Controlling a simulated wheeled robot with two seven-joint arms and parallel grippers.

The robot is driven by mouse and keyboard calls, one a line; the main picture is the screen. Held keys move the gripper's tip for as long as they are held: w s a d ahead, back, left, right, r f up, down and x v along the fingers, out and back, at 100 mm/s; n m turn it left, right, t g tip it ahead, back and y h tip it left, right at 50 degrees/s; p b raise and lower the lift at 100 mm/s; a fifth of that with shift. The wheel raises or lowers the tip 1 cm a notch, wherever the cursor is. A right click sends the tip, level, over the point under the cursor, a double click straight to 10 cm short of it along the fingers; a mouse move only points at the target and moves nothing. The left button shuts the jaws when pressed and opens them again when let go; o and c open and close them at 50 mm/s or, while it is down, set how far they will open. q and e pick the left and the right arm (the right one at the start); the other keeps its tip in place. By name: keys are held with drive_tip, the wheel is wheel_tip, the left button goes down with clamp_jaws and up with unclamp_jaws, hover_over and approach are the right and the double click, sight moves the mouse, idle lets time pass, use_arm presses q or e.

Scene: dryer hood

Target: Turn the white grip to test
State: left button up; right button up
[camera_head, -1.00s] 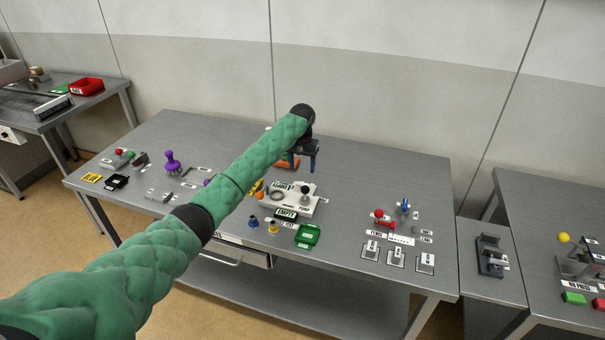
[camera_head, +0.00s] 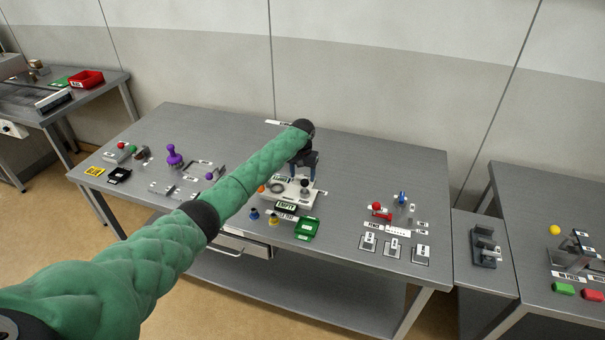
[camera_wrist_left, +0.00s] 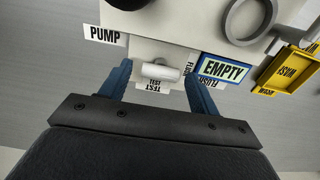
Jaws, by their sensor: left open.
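The white grip (camera_wrist_left: 160,72) is a short white cylinder at the edge of the white pump unit (camera_head: 302,203). In the left wrist view it sits between my left gripper's two blue fingers (camera_wrist_left: 159,85), with a gap on each side. A TEST label (camera_wrist_left: 154,86) lies just below it and a partly hidden FLUSH label is to its right. In the head view my left gripper (camera_head: 303,168) hangs open over the back of the pump unit and hides the grip. My right gripper is not in view.
An EMPTY sign (camera_wrist_left: 224,70) is close beside the right finger, with a yellow tray (camera_wrist_left: 288,70) beyond it. A grey ring (camera_wrist_left: 250,18) lies on the unit. A green tray (camera_head: 307,228) and a red-knobbed device (camera_head: 380,211) stand nearby.

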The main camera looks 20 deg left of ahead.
use_arm(q)
drive_tip(key=c, duration=1)
